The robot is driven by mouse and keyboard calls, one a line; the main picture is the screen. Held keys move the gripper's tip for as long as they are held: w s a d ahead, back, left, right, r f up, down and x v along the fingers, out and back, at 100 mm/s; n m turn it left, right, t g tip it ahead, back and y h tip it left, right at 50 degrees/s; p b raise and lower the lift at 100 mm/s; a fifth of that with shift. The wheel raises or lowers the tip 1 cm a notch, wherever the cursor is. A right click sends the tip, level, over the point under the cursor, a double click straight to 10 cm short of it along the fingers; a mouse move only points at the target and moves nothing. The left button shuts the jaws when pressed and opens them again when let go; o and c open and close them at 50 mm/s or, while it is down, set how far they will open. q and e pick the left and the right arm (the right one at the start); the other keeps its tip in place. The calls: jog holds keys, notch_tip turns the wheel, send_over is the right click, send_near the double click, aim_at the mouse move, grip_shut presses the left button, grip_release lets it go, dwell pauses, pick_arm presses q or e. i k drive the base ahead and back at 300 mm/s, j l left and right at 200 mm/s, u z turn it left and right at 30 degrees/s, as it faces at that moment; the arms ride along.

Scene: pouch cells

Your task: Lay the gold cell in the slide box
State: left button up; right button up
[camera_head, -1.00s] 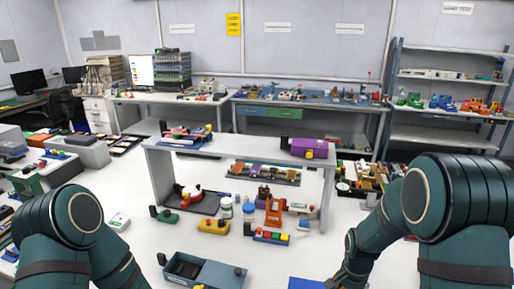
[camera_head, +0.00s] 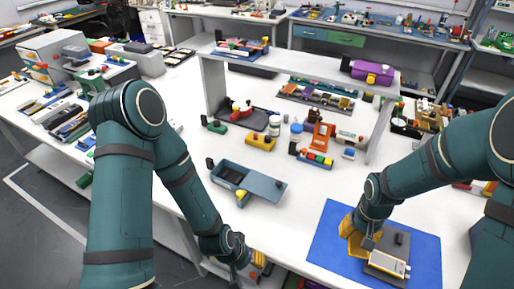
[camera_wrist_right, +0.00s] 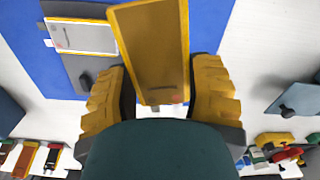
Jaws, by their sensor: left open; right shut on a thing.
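The gold cell (camera_wrist_right: 155,50) is a flat rectangle between the yellow fingers of my right gripper (camera_wrist_right: 158,95), seen close in the right wrist view. In the head view my right gripper (camera_head: 358,240) is low over the blue mat; the cell is hard to tell from the yellow fingers there. The slide box (camera_head: 265,185) is blue-grey, left of the mat on the white table, with an open compartment at its left end. Part of it seems to show in the right wrist view (camera_wrist_right: 305,100). My left gripper (camera_head: 256,262) is open and empty at the table's front edge.
The blue mat (camera_head: 325,240) carries a grey holder (camera_head: 385,265) with a white, yellow-edged piece, close beside my right gripper. Bottles, a red stand (camera_head: 321,137) and coloured blocks stand behind the box. A raised white shelf (camera_head: 300,68) spans the back. Bare table lies between box and mat.

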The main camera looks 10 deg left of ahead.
aim_at(231, 177)
jog(key=i+j, duration=0.1)
jog(key=j, duration=0.35)
jog(key=i+j, duration=0.15)
jog(key=j, duration=0.3)
jog(key=i+j, duration=0.1)
jog(key=j, duration=0.35)
jog(key=i+j+u, duration=0.1)
jog(key=j, duration=0.3)
